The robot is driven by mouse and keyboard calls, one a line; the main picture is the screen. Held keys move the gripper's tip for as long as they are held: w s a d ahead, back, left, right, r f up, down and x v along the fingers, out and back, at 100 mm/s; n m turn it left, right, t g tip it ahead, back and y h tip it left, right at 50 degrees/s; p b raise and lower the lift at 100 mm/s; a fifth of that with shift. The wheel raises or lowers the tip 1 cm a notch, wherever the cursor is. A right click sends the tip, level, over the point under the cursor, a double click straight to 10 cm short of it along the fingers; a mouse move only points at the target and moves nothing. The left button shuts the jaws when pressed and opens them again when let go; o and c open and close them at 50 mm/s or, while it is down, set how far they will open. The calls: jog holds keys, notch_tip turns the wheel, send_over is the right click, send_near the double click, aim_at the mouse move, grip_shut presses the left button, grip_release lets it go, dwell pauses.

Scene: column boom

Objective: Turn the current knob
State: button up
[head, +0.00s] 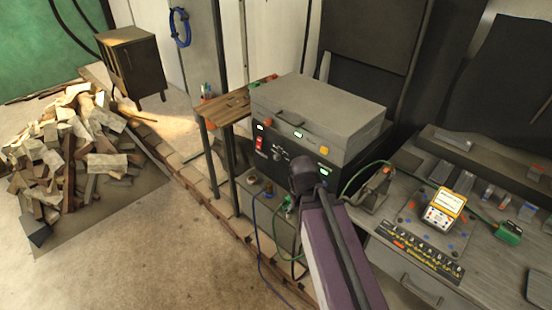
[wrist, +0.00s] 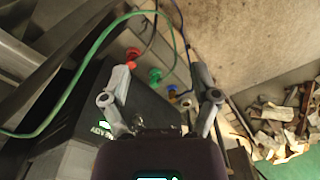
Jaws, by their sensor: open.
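The dark power unit (head: 265,135) stands under a grey case, its front panel facing the open floor. The panel has a red switch (head: 259,143), small lit displays and, around its middle, a small dark part (head: 278,153) that may be the current knob; I cannot tell for sure. My arm's dark end covers part of the panel's lower right in the head view, and my fingers are not clear there. In the wrist view my gripper (wrist: 160,76) is open and empty, its fingers spread over the unit's edge. No knob can be made out clearly between them.
Red (wrist: 132,54), green (wrist: 155,76) and blue (wrist: 172,89) connectors with cables lie beyond my fingertips. A green cable (wrist: 88,55) loops at the left. A bench (head: 400,200) holds a yellow meter (head: 445,208). Wood scraps (head: 75,150) are heaped on the floor at left.

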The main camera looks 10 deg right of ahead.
jog(key=w+d+f+n+t+h+b, duration=0.1)
jog(key=w+d+f+n+h+b, duration=0.2)
jog(key=w+f+b, duration=0.55)
jog(key=n+t+h+b, duration=0.9)
jog(key=n+h+b, duration=0.35)
jog(key=b, duration=1.35)
send_near(275, 159)
jog(key=v, duration=0.3)
jog(key=shift+s+d+r+y, duration=0.15)
jog(key=shift+r+y, duration=0.1)
jog(key=shift+r, duration=0.25)
jog(key=x, duration=1.4)
